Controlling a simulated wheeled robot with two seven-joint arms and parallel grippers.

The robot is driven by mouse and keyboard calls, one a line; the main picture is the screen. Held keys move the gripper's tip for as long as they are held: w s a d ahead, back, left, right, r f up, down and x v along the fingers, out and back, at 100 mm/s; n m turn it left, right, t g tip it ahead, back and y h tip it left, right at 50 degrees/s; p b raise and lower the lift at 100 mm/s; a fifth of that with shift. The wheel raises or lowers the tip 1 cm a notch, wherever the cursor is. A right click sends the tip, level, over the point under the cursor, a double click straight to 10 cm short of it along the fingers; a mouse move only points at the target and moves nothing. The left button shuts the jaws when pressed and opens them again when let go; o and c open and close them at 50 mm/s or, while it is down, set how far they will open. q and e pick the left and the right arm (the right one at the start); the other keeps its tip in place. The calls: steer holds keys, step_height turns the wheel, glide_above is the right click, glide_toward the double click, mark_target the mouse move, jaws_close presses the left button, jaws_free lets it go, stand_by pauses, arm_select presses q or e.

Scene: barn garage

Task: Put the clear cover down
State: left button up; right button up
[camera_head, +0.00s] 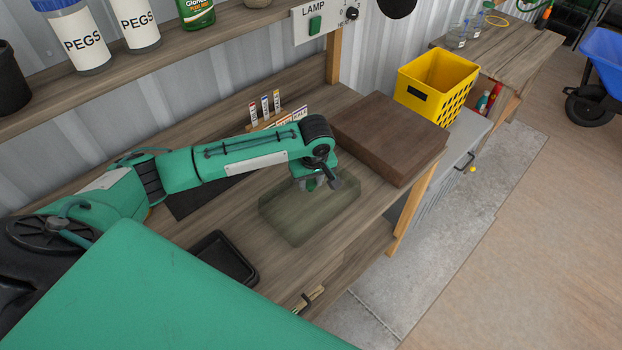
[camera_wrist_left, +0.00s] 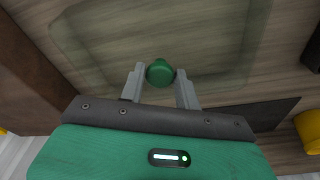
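The clear cover (camera_head: 330,213) is a see-through box shape with a green knob on top, over the wooden bench. In the left wrist view its green knob (camera_wrist_left: 160,72) sits between the two grey fingers of my left gripper (camera_wrist_left: 161,84), which appear to touch it on both sides. In the camera_head view my left gripper (camera_head: 314,184) is directly above the cover, shut on its knob. The cover looks level and at or close to the bench top; any small gap beneath it cannot be told. My right gripper is not in view.
A brown wooden block (camera_head: 391,137) stands right of the cover. Seed packets (camera_head: 266,107) stand at the back. A yellow crate (camera_head: 437,84) is beyond the block.

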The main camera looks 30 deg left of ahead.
mark_target(314, 196)
arm_select(q)
steer(key=o, duration=0.3)
steer(key=shift+r, duration=0.1)
step_height(314, 196, up, 12)
steer(key=s+d+b, duration=0.1)
steer(key=b, duration=0.1)
steer(key=shift+d+b, duration=0.15)
steer(key=shift+b, duration=0.25)
steer(key=shift+s+d, duration=0.1)
steer(key=shift+d, duration=0.05)
